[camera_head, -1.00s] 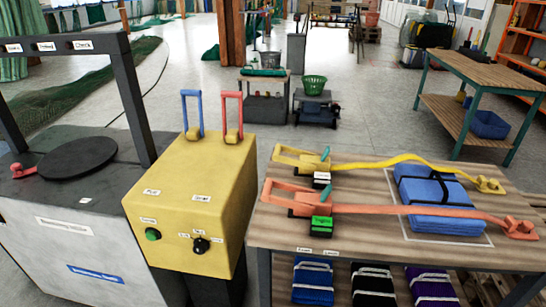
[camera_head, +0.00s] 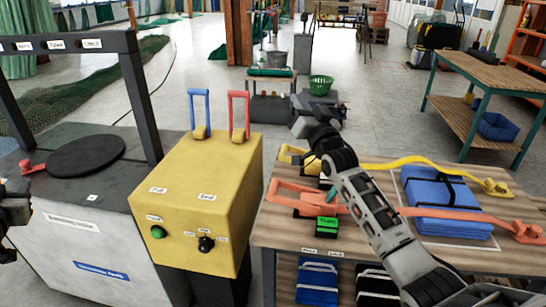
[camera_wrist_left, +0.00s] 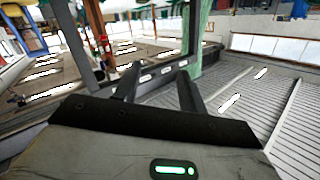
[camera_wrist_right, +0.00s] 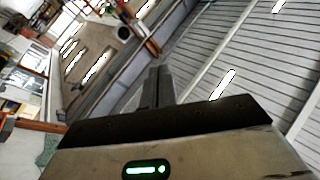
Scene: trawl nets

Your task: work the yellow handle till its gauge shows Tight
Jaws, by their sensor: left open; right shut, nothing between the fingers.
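The yellow handle (camera_head: 288,153) lies at the back left of the wooden workbench, partly hidden behind my right wrist. Its yellow strap (camera_head: 425,163) runs right across a blue bundle (camera_head: 436,185). Its gauge is hidden or too small to read. My right gripper (camera_head: 303,123) is shut and empty, above and behind the yellow handle, pointing up and away; its closed fingers show in the right wrist view (camera_wrist_right: 158,86). My left gripper is only partly seen at the left edge; in the left wrist view its fingers (camera_wrist_left: 158,88) are open and empty.
An orange handle (camera_head: 290,190) with a green gauge (camera_head: 326,224) and orange strap lies just in front of the yellow one. A yellow box (camera_head: 195,180) with blue and red levers stands left of the bench. A dark-topped machine with a frame (camera_head: 140,100) is farther left.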

